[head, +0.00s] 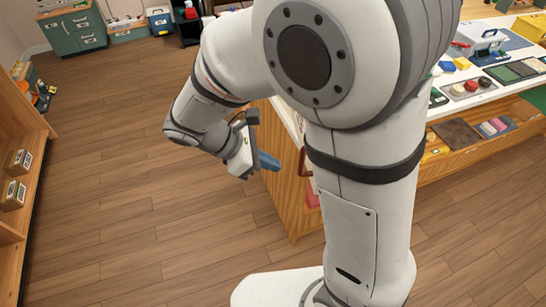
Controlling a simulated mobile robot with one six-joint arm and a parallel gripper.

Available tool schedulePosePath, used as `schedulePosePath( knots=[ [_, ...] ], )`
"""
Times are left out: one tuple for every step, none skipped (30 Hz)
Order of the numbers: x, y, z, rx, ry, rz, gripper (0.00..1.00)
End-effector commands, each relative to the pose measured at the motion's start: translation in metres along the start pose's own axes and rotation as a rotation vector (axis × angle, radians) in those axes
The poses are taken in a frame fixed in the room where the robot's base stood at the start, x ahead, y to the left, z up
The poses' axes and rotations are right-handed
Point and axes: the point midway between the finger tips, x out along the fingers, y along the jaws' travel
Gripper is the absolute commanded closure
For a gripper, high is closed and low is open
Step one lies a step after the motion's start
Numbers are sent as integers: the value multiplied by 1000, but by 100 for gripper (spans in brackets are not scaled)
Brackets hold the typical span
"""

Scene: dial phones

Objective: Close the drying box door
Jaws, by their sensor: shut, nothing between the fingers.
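In the head view, an upright wooden panel (284,200) stands behind my arm. A dark red handle (303,162) shows at its right, partly covered by my arm. This may be the drying box door, but my arm hides most of the area, so I cannot tell how far open it is. My gripper (270,162), with blue fingers, is shut and empty. It appears just left of the handle, in front of or beside the panel; contact cannot be made out.
A white-topped wooden counter (480,97) with trays and small items runs along the right. A wooden shelf (30,170) with small boxes stands at the left edge. A green cabinet (72,33) is at the back left. The wooden floor (130,200) between is clear.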

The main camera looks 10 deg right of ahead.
Motion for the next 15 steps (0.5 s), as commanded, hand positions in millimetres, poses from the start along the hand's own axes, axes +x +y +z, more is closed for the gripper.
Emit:
schedulePosePath(
  knots=[
    [12,0,0,0,-2,-5,100],
    [19,-1,1,-1,-3,-5,100],
    [28,-1,0,0,-2,-6,100],
    [34,-1,0,0,-2,-6,100],
    [41,-1,0,0,-3,-6,100],
    [50,-1,0,1,-1,-7,100],
    [56,-1,0,1,-2,-6,100],
    [62,-1,0,1,-1,-6,100],
    [70,-1,0,0,-1,-6,100],
    [74,-1,2,2,0,-6,100],
    [76,-1,8,5,1,-5,100],
    [80,-1,13,5,2,-4,100],
    [84,-1,16,4,2,-4,100],
    [86,-1,18,4,2,-4,100],
    [89,-1,21,4,2,-4,100]
  ],
)
